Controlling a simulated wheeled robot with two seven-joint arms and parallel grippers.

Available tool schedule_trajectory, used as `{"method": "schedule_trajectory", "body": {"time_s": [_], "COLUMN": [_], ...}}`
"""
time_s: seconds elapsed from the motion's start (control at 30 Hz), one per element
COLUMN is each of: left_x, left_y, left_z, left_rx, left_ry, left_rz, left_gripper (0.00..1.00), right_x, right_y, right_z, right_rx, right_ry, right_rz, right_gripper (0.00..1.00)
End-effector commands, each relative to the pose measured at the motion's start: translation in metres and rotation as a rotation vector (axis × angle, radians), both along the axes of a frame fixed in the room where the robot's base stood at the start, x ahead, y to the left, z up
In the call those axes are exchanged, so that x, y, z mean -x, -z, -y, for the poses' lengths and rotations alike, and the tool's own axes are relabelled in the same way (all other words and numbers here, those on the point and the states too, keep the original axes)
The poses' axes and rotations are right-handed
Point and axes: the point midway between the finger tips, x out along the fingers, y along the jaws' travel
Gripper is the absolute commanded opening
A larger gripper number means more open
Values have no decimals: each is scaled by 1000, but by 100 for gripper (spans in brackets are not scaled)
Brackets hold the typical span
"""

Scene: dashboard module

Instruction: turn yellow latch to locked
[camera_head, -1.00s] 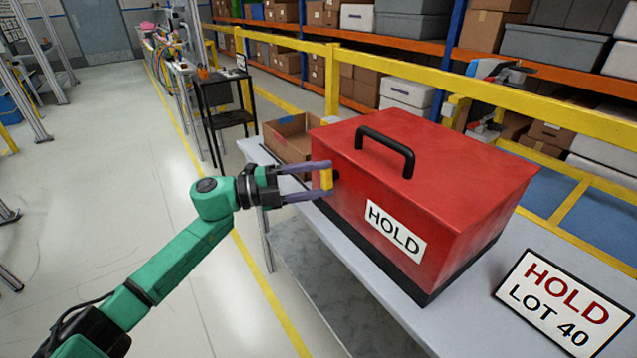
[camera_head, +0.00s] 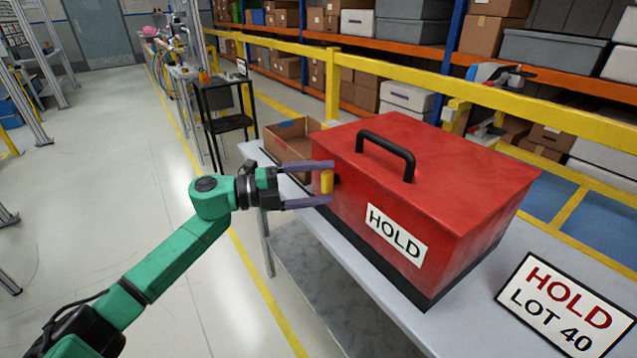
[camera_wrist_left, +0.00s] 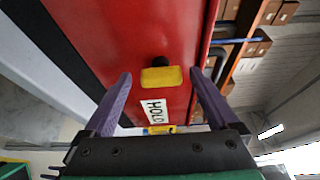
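In the left wrist view the latch (camera_wrist_left: 161,77) lies crosswise between the fingers. My left gripper (camera_head: 328,183) is open, with one purple finger above the latch and one below. The left wrist view shows a gap between each fingertip and the latch. Any lock marking is not visible. My right gripper is not in view.
The box stands on a grey table (camera_head: 459,318), with a black handle (camera_head: 388,148) on its lid. An open cardboard box (camera_head: 290,138) is behind the gripper. A HOLD LOT 40 sign (camera_head: 562,308) stands at right. A yellow rail (camera_head: 420,75) runs behind.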

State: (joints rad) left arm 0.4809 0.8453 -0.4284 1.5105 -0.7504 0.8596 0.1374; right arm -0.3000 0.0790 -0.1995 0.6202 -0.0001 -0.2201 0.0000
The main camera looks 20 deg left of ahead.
Motion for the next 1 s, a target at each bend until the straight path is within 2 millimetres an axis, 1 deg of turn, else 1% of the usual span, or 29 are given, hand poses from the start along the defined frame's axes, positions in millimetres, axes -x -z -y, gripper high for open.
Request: {"method": "schedule_trajectory", "body": {"time_s": [0.23, 0.37, 0.47, 0.57, 0.7, 0.8, 0.9, 1.0], "left_x": [0, 4, 13, 25, 44, 56, 64, 68], "left_y": [-1, 1, 3, 4, 5, 3, 2, -1], "left_z": [-1, -10, -26, -49, -85, -107, -122, -128], "left_rx": [2, 4, 0, -2, -2, -2, 1, 1], "left_ry": [-1, -4, -3, -4, -4, -2, -2, 0], "left_rz": [0, -3, -2, -3, -4, -4, -3, 0], "left_gripper": [92, 92, 92, 92, 92, 92, 92, 92], "right_x": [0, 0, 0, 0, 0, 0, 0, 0], "right_y": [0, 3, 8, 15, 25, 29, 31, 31], "right_z": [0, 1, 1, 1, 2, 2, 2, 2], "right_rx": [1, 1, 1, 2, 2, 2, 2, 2], "right_ry": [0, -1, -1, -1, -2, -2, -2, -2], "right_rz": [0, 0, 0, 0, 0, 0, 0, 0], "right_gripper": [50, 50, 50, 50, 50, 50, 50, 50]}}
